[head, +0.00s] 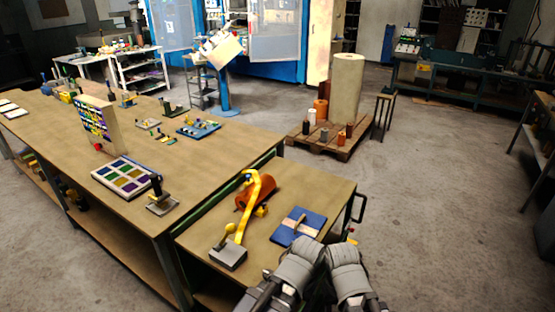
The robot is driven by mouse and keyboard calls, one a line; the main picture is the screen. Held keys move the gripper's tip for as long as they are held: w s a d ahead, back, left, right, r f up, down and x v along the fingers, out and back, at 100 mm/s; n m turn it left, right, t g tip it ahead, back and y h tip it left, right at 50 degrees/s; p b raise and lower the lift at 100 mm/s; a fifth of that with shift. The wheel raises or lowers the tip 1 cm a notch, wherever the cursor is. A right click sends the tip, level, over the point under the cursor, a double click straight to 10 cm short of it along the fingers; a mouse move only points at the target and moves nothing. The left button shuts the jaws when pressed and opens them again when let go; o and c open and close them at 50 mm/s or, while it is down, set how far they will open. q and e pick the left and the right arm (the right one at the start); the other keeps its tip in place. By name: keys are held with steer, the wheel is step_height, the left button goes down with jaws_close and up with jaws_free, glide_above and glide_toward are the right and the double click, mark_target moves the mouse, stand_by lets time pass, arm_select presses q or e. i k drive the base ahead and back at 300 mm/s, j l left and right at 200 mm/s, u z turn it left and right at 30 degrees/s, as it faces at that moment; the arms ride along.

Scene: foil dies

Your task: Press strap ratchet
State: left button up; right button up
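A yellow strap (252,198) runs over an orange-brown cylinder (262,193) on the low side bench. Its near end comes down by a grey block (228,255) with a yellow round knob (230,228) standing over it. A small yellow piece (261,211) sits at the right of the cylinder. I cannot tell which of these parts is the ratchet. My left gripper (300,264) and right gripper (345,264) are close together at the bottom, right of the grey block and apart from the strap. Their fingers cannot be made out.
A blue board (298,226) with a light strip and handle lies on the bench in front of my grippers. A long table (140,214) at left holds a colour tray (126,177) and a black-handled tool (161,201). A pallet (330,140) stands behind.

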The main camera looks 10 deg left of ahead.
mark_target(231, 228)
steer(key=i+j+z, duration=0.15)
steer(key=j+z, duration=0.2)
steer(key=j, duration=1)
steer(key=j+z, duration=0.3)
steer(key=j, duration=1.05)
steer(key=u, duration=0.3)
steer(key=l+u, duration=0.5)
steer(key=u, duration=0.25)
steer(key=k+l+u, duration=0.15)
steer(key=u, duration=0.2)
steer(key=k+l+u, duration=0.2)
steer(key=k+l, duration=0.15)
steer(key=l, duration=0.25)
steer(key=k+l+u, duration=0.2)
steer(key=k+l, duration=0.15)
steer(key=l, duration=0.2)
steer(key=k+l+u, duration=0.2)
steer(key=k+l, duration=0.65)
steer(key=l, duration=0.15)
steer(key=i+l+z, duration=0.1)
steer(key=i+z, duration=0.15)
